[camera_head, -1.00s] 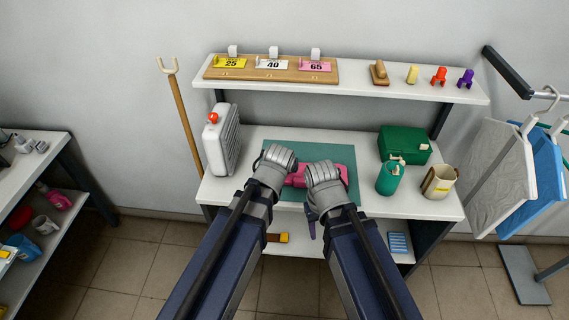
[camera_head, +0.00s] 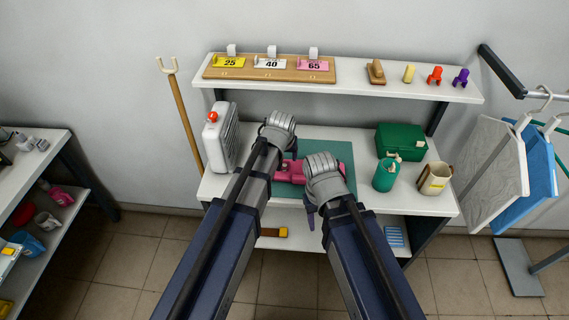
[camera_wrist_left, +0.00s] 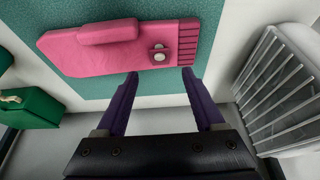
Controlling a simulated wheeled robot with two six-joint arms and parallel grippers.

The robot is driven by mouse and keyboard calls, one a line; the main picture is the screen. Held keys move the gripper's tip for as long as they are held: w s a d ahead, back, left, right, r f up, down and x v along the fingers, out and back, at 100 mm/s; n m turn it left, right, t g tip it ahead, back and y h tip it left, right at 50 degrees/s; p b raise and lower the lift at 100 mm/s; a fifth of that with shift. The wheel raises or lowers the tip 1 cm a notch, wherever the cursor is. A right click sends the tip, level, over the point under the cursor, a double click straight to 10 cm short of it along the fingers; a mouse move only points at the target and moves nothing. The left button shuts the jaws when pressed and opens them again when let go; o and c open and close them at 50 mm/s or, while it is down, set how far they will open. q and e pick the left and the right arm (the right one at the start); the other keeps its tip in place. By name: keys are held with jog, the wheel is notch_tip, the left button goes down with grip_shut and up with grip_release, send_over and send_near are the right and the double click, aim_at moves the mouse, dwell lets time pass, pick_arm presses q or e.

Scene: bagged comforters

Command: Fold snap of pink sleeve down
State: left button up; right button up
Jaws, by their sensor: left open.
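The pink sleeve (camera_head: 289,171) lies on a teal mat (camera_head: 318,147) on the bench, partly hidden by my grippers in the head view. My left gripper (camera_wrist_left: 160,74) is open and empty. Its purple fingers point at the sleeve's edge near the studs, one on either side of them. My right gripper (camera_head: 322,176) is over the sleeve's front right part; its fingertips are mostly hidden.
A white slotted case (camera_head: 220,140) stands left of the mat. A green box (camera_head: 401,140), green canister (camera_head: 385,176) and beige mug (camera_head: 434,179) stand at right. A shelf (camera_head: 350,87) with number tags runs above the bench. Hanging bags (camera_head: 492,170) are at far right.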

aim_at(285, 164)
pick_arm(q)
jog(key=b+x, duration=0.5)
jog(key=x, duration=0.1)
jog(key=shift+w+f+b, duration=0.15)
jog(key=shift+f+b, duration=0.15)
jog(key=shift+f, duration=0.05)
jog(key=shift+r, duration=0.1)
grip_shut()
